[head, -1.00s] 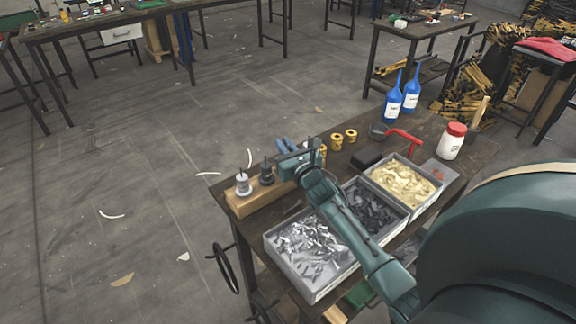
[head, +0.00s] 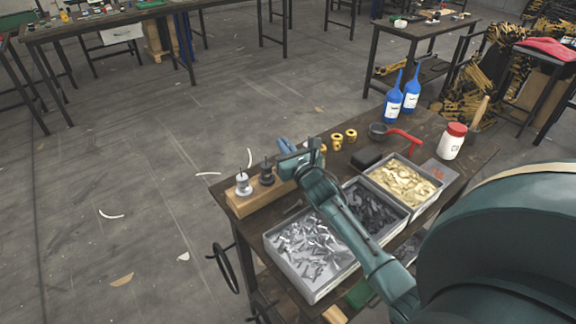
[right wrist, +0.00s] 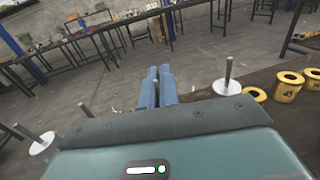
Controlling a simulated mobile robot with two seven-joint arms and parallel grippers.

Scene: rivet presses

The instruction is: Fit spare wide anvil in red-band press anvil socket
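A wooden block (head: 236,204) at the table's left edge holds a pale round piece with an upright pin (head: 243,184) and a darker one (head: 266,173). These look like anvils, but I cannot tell which is the wide one. In the right wrist view a pale disc with a pin (right wrist: 42,144) stands at left; another pin (right wrist: 229,72) rises behind my gripper. My right gripper (head: 284,143) is over the block's far end, its blue fingers (right wrist: 158,72) close together with nothing visible between them. No red-band press is recognisable. My left gripper is out of view.
Bins of silver (head: 309,284), dark (head: 376,207) and brass-coloured parts (head: 402,184) fill the table's near side. Yellow rings (head: 337,141), a red-handled item (head: 405,140), blue bottles (head: 393,105) and a red-lidded jar (head: 453,142) stand farther back. Open floor lies left.

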